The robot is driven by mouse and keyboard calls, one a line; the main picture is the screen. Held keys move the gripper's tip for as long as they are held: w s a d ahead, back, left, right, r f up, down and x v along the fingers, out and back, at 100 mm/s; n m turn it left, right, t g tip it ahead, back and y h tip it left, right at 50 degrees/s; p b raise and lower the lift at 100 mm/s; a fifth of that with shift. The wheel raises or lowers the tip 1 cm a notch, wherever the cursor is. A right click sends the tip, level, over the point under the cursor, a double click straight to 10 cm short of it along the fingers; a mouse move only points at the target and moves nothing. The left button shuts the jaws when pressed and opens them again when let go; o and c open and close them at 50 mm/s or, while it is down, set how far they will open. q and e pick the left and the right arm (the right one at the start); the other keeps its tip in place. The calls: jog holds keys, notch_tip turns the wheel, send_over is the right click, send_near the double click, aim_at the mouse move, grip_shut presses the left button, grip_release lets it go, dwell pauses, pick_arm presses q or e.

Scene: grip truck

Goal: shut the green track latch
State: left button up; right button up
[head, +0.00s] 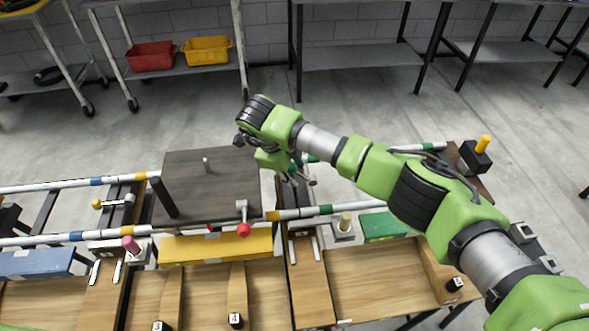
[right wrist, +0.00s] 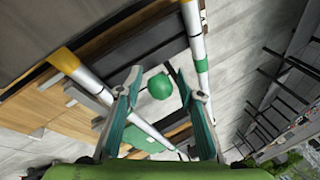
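The green track latch shows in the right wrist view as a round green knob (right wrist: 160,87) between two white rails. In the head view my right arm and gripper cover it, so I cannot tell how its lever stands. My right gripper (head: 294,170) is low over the gap between the dark plate and the right-hand rails. In the right wrist view its two fingers (right wrist: 158,76) are spread, with the knob seen between them. No contact with the knob is clear. My left gripper is in neither view.
A red-knobbed latch (head: 243,229) stands at the front of the dark plate (head: 218,180). A cream knob (head: 345,221) and a green block (head: 385,227) lie to its right. White rails (head: 318,211) cross the wooden bench. Red (head: 151,57) and yellow bins (head: 206,50) stand behind.

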jog(key=v, duration=1.2)
